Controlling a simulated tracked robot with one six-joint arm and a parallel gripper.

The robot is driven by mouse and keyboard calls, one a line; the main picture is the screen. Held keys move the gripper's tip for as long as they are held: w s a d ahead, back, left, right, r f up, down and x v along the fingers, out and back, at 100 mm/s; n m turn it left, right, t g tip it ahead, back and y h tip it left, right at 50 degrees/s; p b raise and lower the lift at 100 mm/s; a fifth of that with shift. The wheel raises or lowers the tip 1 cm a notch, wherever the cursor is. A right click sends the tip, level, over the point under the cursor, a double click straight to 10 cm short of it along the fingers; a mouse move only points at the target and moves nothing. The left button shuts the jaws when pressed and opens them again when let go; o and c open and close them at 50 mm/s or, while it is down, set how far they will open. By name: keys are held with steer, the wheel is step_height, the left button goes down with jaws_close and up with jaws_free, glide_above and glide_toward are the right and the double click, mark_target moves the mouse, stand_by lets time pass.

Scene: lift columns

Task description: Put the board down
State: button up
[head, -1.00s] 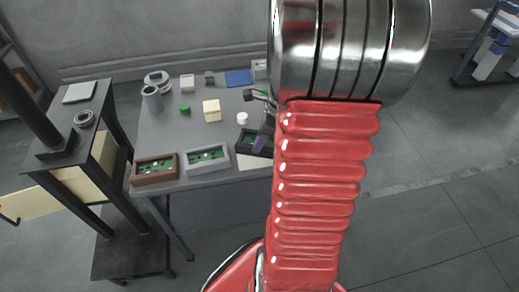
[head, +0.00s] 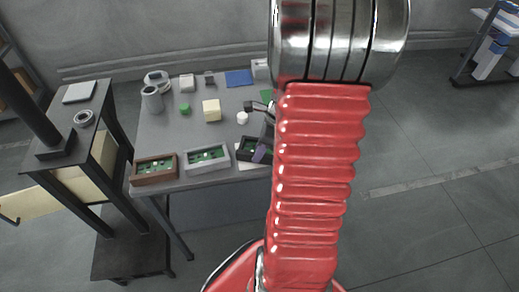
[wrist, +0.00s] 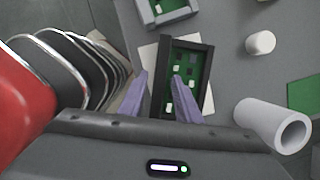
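A green board (wrist: 184,85) with small pale parts lies in a black tray (wrist: 205,60) in the wrist view. The tray also shows in the head view (head: 243,156), partly hidden by my arm. My gripper (wrist: 161,80) has two purple fingers, spread apart with nothing seen between them but the tray's side wall. One finger is left of the tray, the other overlaps the board; I cannot tell whether they touch. In the head view my gripper (head: 263,153) is at the tray's right end. Other green boards lie in a brown tray (head: 155,180) and a grey tray (head: 208,168).
A white sheet (wrist: 146,62) lies under the black tray. A white cylinder (wrist: 261,43), a grey tube (wrist: 275,125) and a green square (wrist: 304,93) are to the right. A mug (head: 152,100) and a cream block (head: 212,110) stand on the grey table. A dark stand (head: 75,130) is at left.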

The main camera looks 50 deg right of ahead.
steer(key=shift+o, duration=0.3)
steer(key=shift+r, duration=0.1)
steer(key=v, duration=1.2)
steer(key=shift+a, duration=0.15)
stand_by(0.3)
steer(key=a+r+n+t, duration=0.1)
steer(key=a+r+n, duration=0.2)
steer(key=a+n, duration=0.6)
steer(key=s+a+r+n+h, duration=0.1)
steer(key=a+r+n, duration=0.2)
steer(key=a+n, duration=0.6)
steer(key=s+a+r+n+t+h, duration=0.1)
steer(key=a+r+n, duration=0.3)
steer(key=a+n, duration=0.6)
steer(key=shift+s+n+t, duration=0.2)
steer(key=shift+n+t, duration=0.1)
steer(key=shift+n, duration=0.4)
